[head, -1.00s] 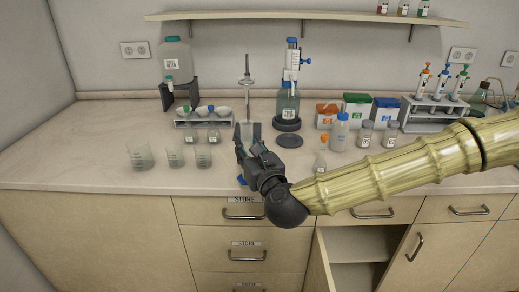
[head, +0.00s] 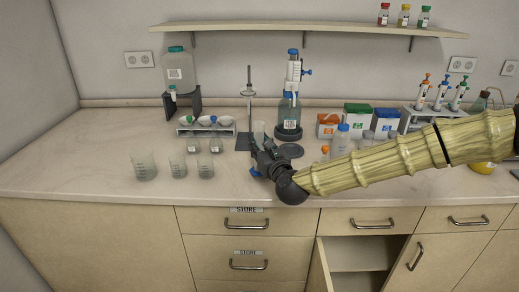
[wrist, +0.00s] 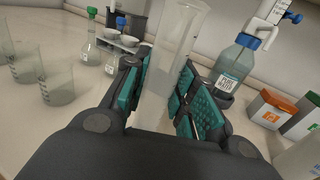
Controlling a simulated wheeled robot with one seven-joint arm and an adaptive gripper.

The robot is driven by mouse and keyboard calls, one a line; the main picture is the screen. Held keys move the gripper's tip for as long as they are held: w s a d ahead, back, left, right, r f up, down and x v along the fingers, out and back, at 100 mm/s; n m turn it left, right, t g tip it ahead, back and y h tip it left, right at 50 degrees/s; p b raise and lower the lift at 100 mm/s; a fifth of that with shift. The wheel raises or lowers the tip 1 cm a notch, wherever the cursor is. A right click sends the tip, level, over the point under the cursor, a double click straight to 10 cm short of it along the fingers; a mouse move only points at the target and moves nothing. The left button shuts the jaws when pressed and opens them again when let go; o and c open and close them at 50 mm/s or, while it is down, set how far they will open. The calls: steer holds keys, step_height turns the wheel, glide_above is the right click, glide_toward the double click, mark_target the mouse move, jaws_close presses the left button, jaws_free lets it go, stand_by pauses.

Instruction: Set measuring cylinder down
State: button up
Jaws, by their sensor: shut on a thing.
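The measuring cylinder is a clear, narrow tube with a blue foot. In the wrist view the cylinder (wrist: 178,48) stands between the green finger pads of my gripper (wrist: 160,92), which is shut on it. In the head view my gripper (head: 261,146) is over the front middle of the counter (head: 90,178). The cylinder's clear upper part (head: 259,128) shows above the fingers, and its blue foot shows just below them at left. It looks about upright. My gripper hides its middle, and I cannot tell whether the foot touches the counter.
A rod stand (head: 249,90) is close behind the gripper. A dispenser bottle (head: 289,115) stands behind right, with a dark round pad (head: 290,151) in front of it. Several beakers (head: 145,168) are at left. Right of the gripper are small bottles and reagent boxes (head: 357,118). The front-left counter is clear.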

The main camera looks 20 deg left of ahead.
steer(key=shift+f, duration=1)
steer(key=shift+f, duration=0.15)
steer(key=o, duration=1.1)
steer(key=shift+c, duration=0.2)
steer(key=shift+r, duration=0.2)
steer(key=shift+s+d+f, duration=0.1)
steer(key=shift+s+d, duration=0.1)
steer(key=b+v, duration=0.1)
steer(key=v, duration=1)
steer(key=shift+s, duration=0.25)
